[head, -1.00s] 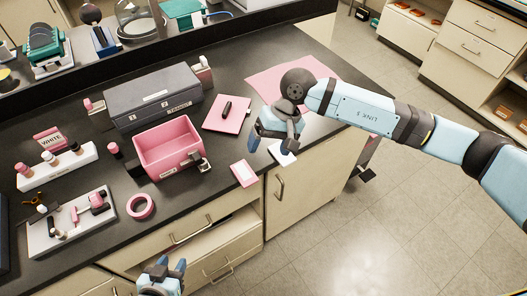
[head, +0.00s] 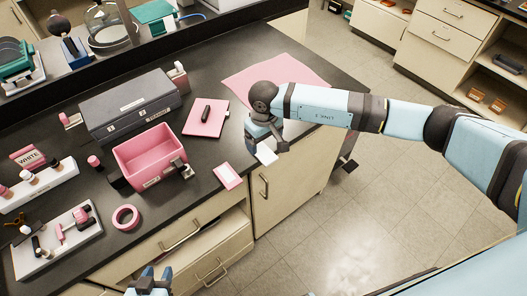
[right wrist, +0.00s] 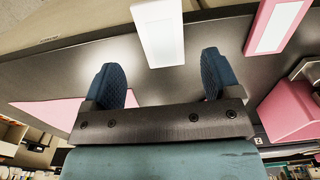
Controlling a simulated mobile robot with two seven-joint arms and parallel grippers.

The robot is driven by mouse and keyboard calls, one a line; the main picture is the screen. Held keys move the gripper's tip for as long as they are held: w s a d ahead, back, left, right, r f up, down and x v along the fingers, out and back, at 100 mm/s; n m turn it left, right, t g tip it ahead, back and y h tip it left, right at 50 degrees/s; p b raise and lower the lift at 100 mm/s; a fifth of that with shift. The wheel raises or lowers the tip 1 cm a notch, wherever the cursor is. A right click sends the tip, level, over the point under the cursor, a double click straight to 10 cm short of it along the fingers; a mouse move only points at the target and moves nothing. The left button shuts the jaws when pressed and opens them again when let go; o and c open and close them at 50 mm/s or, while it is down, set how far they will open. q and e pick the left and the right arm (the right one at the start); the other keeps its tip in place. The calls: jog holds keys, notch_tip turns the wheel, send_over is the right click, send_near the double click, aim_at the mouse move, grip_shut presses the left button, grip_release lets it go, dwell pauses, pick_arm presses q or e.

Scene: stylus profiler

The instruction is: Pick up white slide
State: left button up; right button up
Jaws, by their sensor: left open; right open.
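The white slide (head: 266,157) lies flat at the front edge of the black counter, partly hidden by my right gripper (head: 267,146) in the head view. In the right wrist view the white slide (right wrist: 160,32) is just beyond the fingertips, roughly centred between them. My right gripper (right wrist: 162,70) is open and empty, with a finger to each side and the slide not between the pads. My left gripper (head: 150,280) is open and empty at the bottom edge of the head view, in front of the drawers.
A pink-bordered slide (head: 228,176) lies to the left of the white one. A pink bin (head: 150,158), grey box (head: 130,105), pink notebook (head: 206,118), pink tape roll (head: 125,217) and pink mat (head: 290,72) are on the counter. An open drawer (head: 205,235) juts out below.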

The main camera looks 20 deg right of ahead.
aim_at(263, 152)
jog(key=f, duration=0.2)
jog(key=f+p, duration=0.1)
jog(key=shift+w+a+f, duration=0.1)
jog(key=shift+a+f, duration=0.15)
jog(key=shift+f, duration=0.45)
jog(key=shift+c, duration=0.5)
jog(key=c, duration=0.9)
